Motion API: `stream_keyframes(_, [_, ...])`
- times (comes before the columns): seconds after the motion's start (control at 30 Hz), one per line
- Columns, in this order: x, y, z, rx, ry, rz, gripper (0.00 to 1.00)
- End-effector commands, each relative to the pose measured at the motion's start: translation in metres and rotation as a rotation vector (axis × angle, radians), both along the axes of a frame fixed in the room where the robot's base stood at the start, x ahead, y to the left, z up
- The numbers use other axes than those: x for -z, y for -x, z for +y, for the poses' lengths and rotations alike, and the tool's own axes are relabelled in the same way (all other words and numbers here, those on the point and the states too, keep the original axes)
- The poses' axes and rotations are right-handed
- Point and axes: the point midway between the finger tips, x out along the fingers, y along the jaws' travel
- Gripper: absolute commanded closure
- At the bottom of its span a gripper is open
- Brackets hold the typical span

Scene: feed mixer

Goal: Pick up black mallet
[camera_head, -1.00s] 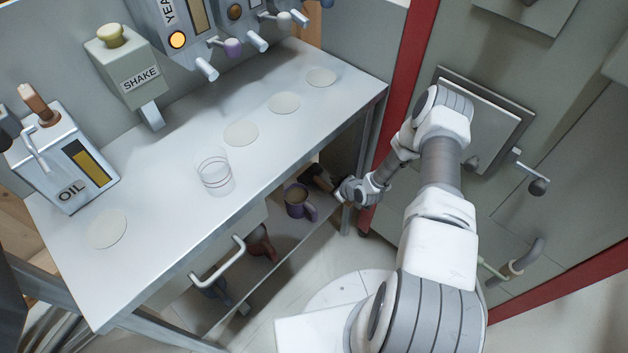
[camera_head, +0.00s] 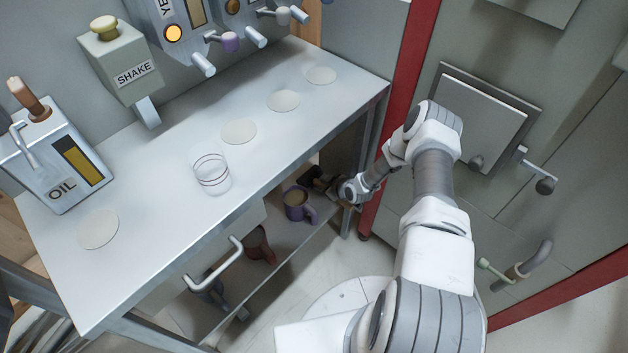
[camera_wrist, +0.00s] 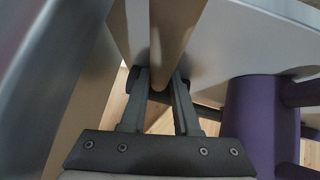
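The black mallet (camera_head: 319,178) is a small dark shape on the lower shelf in the head view, partly hidden by the table and my arm. My gripper (camera_head: 346,189) is beside it at the shelf's right end. In the wrist view, a tan, wood-like bar (camera_wrist: 172,45), apparently the mallet's handle, runs between the two fingers of my gripper (camera_wrist: 160,77). Dark pieces show around the fingertips; I cannot tell which belong to the mallet head. The fingers stand apart with the bar between them, and whether they press on it is unclear.
A purple mug (camera_head: 296,204) stands on the shelf left of my gripper, and close to the right finger in the wrist view (camera_wrist: 258,125). A table leg (camera_head: 356,200) is close by. The metal tabletop (camera_head: 160,190) overhangs the shelf. A red mug (camera_head: 259,246) stands further left.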

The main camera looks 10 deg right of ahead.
Motion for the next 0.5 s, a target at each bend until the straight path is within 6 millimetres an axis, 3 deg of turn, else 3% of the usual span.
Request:
stream_keyframes(0.1, [-0.0001,0.0001,0.0,0.0,0.0,0.0,1.0])
stream_keyframes(0.5, [0.0,0.0001,-0.0001,0.0,0.0,0.0,1.0])
